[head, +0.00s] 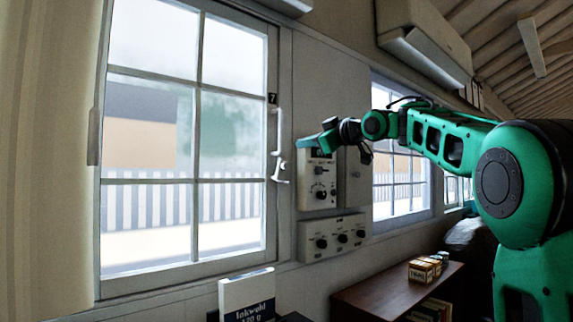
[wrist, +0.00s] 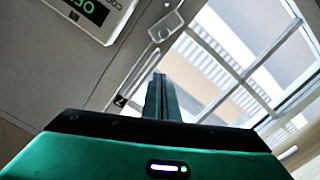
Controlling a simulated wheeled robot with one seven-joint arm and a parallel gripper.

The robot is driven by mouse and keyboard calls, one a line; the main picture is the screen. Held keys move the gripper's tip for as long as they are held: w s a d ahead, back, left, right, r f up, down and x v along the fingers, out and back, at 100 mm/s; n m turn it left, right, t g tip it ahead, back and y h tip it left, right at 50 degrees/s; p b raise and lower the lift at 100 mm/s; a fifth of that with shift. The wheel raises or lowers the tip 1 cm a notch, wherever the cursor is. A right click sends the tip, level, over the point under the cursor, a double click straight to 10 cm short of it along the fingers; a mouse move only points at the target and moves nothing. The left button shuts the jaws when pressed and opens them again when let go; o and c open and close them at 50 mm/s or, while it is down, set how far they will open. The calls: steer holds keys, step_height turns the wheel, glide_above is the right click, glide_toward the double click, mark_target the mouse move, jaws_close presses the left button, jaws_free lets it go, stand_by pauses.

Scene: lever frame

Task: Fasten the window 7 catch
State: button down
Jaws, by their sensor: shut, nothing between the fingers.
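Window 7 (head: 187,150) is a white-framed window at the left of the head view, with a small black "7" label (head: 272,98) on its right side. The white catch hardware (head: 280,172) is on the right frame, below a slim white upright bar (head: 279,128). In the wrist view the label (wrist: 120,100), a slim bar and a pale fitting (wrist: 165,27) show near the frame, seen tilted. My gripper (head: 300,143) is right of the catch, above its level, apparently apart from it. Its fingers (wrist: 160,80) are together and empty. Whether the catch is engaged I cannot tell.
A control box (head: 318,185) with a display and knobs is on the wall close below my gripper; a second knob panel (head: 334,238) is under it. A white box (head: 247,296) stands below the window. A brown shelf (head: 375,292) is at lower right.

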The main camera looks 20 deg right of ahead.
steer(key=w+a+f, duration=0.1)
steer(key=w+f, duration=0.3)
steer(key=w, duration=0.7)
steer(key=shift+a, duration=0.25)
steer(key=shift+a+f, duration=0.1)
steer(key=shift+a, duration=0.05)
stand_by(0.5)
